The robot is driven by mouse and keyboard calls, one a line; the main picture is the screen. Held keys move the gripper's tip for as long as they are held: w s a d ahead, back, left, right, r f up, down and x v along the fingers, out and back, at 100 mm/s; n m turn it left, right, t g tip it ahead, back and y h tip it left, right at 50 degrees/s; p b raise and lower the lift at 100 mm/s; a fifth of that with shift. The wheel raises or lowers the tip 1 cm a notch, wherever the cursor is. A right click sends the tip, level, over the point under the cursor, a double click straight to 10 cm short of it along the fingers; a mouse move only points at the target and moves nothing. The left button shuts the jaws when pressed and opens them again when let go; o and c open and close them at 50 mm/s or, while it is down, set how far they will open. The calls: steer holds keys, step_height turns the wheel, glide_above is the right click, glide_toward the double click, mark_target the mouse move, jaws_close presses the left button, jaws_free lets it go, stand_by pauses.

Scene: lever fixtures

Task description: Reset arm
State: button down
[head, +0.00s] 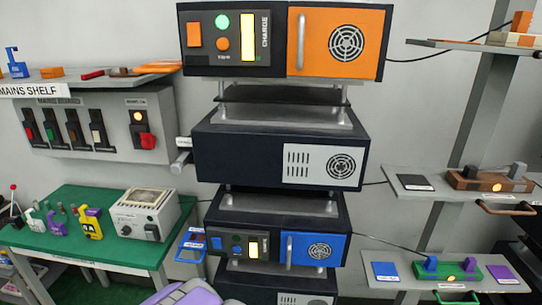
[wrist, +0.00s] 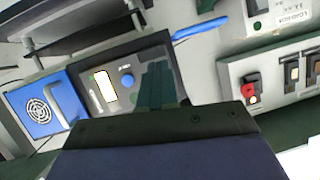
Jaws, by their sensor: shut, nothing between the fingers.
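My gripper (wrist: 160,84) shows in the wrist view as dark green fingers, shut and empty. Past its fingertips is the blue-doored unit (wrist: 85,90), which appears tilted in this view. Its panel has a lit screen and a blue round knob (wrist: 127,80). In the head view the same blue unit (head: 318,249) is low in the central stack. A purple and grey part of my own body shows at the bottom edge; my gripper's fingers cannot be made out there.
An orange-doored charge unit (head: 345,43) tops the stack. A grey switch box (head: 95,124) with several levers and a red one hangs at left, above a green table (head: 85,262). Shelves (head: 440,183) with small blocks stand at right.

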steer(key=s+d+r+n+g+y, duration=0.1)
steer(key=s+d+r+g+y, duration=0.15)
steer(key=d+r+g, duration=0.2)
steer(key=s+d+r+n+g+y, duration=0.1)
steer(key=s+d+r+g, duration=0.25)
steer(key=d+r, duration=0.2)
steer(key=s+d+r+g+h, duration=0.2)
steer(key=s+d+g, duration=0.1)
steer(key=s+d, duration=1)
steer(key=s+d+r+g+h, duration=0.2)
steer(key=s+d+g, duration=0.2)
steer(key=s+d, duration=0.9)
steer(key=s, duration=0.4)
steer(key=shift+r+m, duration=0.2)
steer(key=shift+m, duration=0.2)
steer(key=shift+d, duration=0.25)
